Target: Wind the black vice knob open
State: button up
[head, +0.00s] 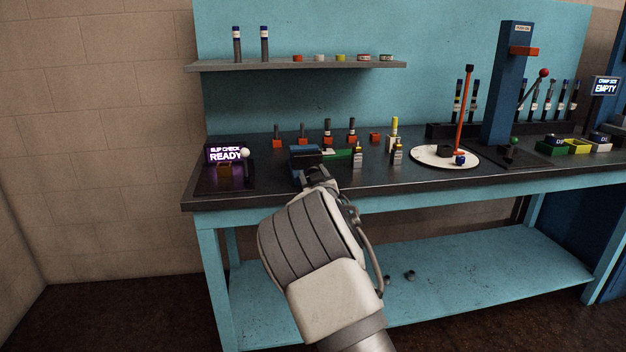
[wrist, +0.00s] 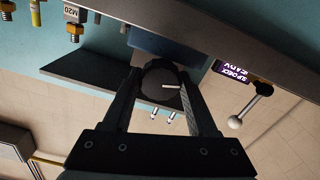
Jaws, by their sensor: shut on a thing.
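The blue vice (head: 305,153) stands at the front of the bench's left part. It also shows as a blue block in the wrist view (wrist: 162,47). The round black vice knob (wrist: 158,78) is between the two fingers of my gripper (wrist: 161,86), one finger on each side. A short pale pin shows on the knob's face. In the head view my gripper (head: 315,178) reaches the front of the vice, and the knob is hidden there.
A sign reading READY (head: 226,154) and a white-balled lever (head: 245,153) stand left of the vice. A shelf (head: 300,66) hangs above. The bench front edge (head: 420,194) runs below my gripper.

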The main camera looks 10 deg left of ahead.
jog(key=shift+n+b, duration=0.3)
jog(key=shift+n, duration=0.3)
jog(key=o, duration=1.3)
jog(key=shift+o, duration=0.4)
jog(key=shift+f, duration=0.1)
jog(key=shift+a, duration=0.1)
jog(key=m+p, duration=0.4)
jog(key=shift+m+p, duration=0.6)
jog(key=shift+p, duration=0.3)
jog(key=shift+m+p, duration=0.4)
jog(key=shift+p, duration=0.4)
